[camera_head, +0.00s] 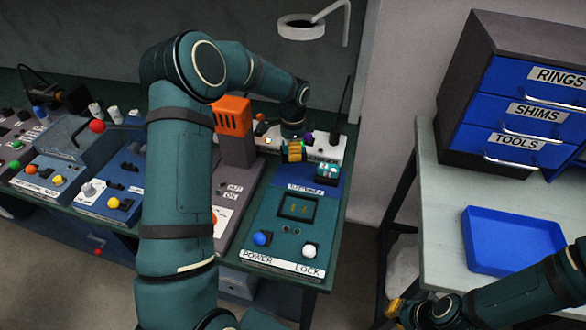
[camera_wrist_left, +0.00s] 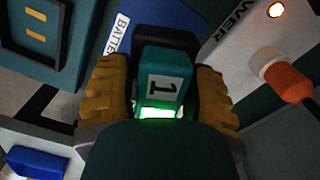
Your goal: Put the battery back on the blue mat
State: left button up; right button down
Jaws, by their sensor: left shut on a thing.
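My left gripper (camera_head: 293,151) reaches over the back of the right console. Its yellow fingers are shut on a teal battery marked 1, which shows in the left wrist view (camera_wrist_left: 163,75); a dark housing surrounds its far end and a green glow lies by its near end. I cannot tell whether it still sits in that housing. The blue mat (camera_head: 308,190) lies just in front of the gripper, and its edge shows in the left wrist view (camera_wrist_left: 138,28). Another teal battery (camera_head: 327,170) stands on the mat. My right gripper (camera_head: 396,310) is at the bottom right, its opening unclear.
The console front has a blue button (camera_head: 262,238) and a white button (camera_head: 309,250). An orange-topped grey block (camera_head: 232,118) stands left of the gripper. A side table carries an empty blue tray (camera_head: 513,240) and a drawer cabinet (camera_head: 515,95). A gap separates console and table.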

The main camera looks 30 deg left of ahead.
aim_at(293, 173)
pick_arm(q)
notch_tip(293, 173, down, 7)
jog(key=shift+r+b, duration=0.1)
jog(key=shift+b, duration=0.35)
jog(key=shift+f, duration=0.2)
jog(key=o, duration=1.2)
jog(key=shift+r, duration=0.1)
jog(key=shift+r, duration=0.3)
notch_tip(293, 173, up, 12)
jog(key=shift+f+p, duration=0.2)
jog(key=shift+p, duration=0.7)
